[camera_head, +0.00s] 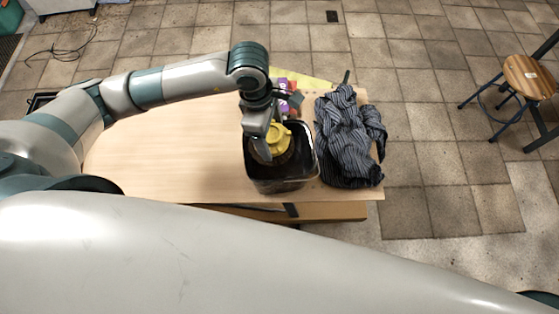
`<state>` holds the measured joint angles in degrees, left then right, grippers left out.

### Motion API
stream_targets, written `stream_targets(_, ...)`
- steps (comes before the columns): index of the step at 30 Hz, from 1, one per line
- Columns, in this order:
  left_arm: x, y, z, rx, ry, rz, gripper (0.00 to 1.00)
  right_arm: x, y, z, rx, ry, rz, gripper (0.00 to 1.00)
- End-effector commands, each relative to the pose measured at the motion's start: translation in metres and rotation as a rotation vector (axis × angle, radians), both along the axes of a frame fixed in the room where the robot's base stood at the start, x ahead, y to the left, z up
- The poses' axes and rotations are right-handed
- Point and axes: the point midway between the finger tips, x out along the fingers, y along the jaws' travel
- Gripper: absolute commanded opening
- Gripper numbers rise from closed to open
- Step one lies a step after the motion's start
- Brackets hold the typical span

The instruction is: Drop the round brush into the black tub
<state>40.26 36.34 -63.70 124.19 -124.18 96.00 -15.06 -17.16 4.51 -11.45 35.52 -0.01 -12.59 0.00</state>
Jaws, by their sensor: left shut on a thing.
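The black tub (282,184) stands on the wooden table, near its front edge and right of the middle. The round brush (278,139), with a yellow top, is at the tub's opening, inside its rim as seen from above. My left gripper (266,147) reaches down over the tub and is shut on the brush. The gripper hides part of the brush, and I cannot tell whether the brush touches the tub's floor. My right gripper is not in view.
A dark striped cloth (348,137) lies crumpled right beside the tub. Purple and orange items (291,88) sit behind it. The table's left part (165,155) is bare. A wooden stool (529,78) stands on the tiled floor at the right.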

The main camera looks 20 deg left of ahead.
Motion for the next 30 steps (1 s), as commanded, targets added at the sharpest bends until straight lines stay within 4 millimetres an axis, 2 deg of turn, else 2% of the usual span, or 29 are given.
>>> stream_targets(3,0.0,0.0,-0.015,-0.001,0.001,0.001,0.49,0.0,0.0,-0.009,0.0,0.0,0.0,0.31)
stream_targets(9,0.0,0.0,-0.03,0.0,0.001,0.001,0.49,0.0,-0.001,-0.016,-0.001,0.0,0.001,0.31)
stream_targets(23,0.0,0.0,-0.035,-0.001,0.0,0.0,0.49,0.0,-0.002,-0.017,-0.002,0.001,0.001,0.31)
stream_targets(24,0.0,0.0,-0.035,-0.001,0.0,0.0,0.83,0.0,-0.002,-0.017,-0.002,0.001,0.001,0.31)
stream_targets(25,0.0,0.0,-0.035,-0.001,0.0,0.0,0.9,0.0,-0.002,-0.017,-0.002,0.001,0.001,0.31)
stream_targets(26,0.0,0.0,-0.035,-0.001,0.0,0.0,0.95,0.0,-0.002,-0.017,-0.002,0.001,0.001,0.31)
stream_targets(30,0.0,0.0,-0.035,0.0,0.0,0.0,0.95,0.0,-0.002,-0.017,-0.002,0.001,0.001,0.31)
